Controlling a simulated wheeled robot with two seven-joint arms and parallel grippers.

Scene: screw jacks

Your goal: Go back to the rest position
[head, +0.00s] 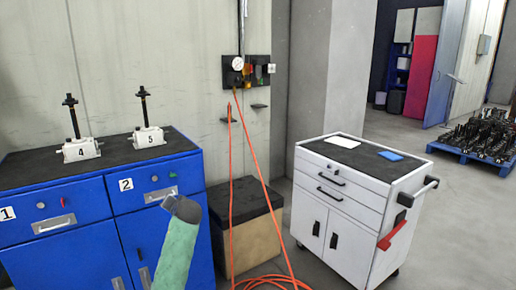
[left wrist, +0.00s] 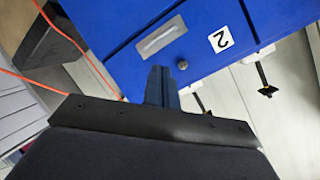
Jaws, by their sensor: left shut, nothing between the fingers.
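My left gripper (head: 168,194) is shut and empty, in front of the right drawer of the blue cabinet (head: 95,220) in the head view. In the left wrist view its closed fingers (left wrist: 160,84) point toward the blue drawer front with label 2 (left wrist: 218,40). My green left forearm comes up from the bottom edge. Two screw jacks, jack 4 (head: 81,148) and jack 5 (head: 148,136), stand upright on the cabinet's dark top, apart from the gripper. My right gripper is not in view.
A white tool cart (head: 350,205) stands to the right, with a blue item (head: 390,155) on top. A dark-topped box (head: 245,225) stands between cabinet and cart. An orange hose (head: 262,170) hangs from the wall panel (head: 245,75) to the floor.

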